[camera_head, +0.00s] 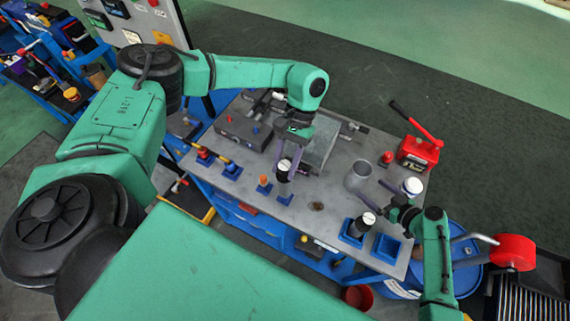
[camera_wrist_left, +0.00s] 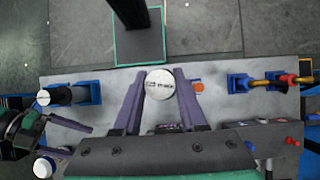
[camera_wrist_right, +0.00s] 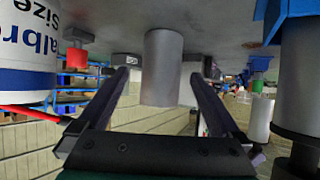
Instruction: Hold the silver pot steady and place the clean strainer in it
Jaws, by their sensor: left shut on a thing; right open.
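The silver pot (camera_head: 357,177) stands upright on the grey table, right of centre. In the right wrist view the pot (camera_wrist_right: 163,65) shows between the fingers, with gaps at both sides. My right gripper (camera_head: 370,188) is open close by the pot, not gripping it. My left gripper (camera_head: 284,174) is shut on a dark cylinder with a white labelled top (camera_head: 284,164), which looks like a strainer; its label (camera_wrist_left: 159,84) is too small to read surely. A similar white-topped dark cylinder (camera_head: 367,219) stands in a blue holder (camera_head: 347,235).
An empty blue holder (camera_head: 387,248) lies at the table's near right. A white canister (camera_head: 412,187) and a red jack (camera_head: 418,153) stand right of the pot. Several small blue holders (camera_head: 232,172) line the left front edge. A grey box (camera_head: 243,130) stands behind them.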

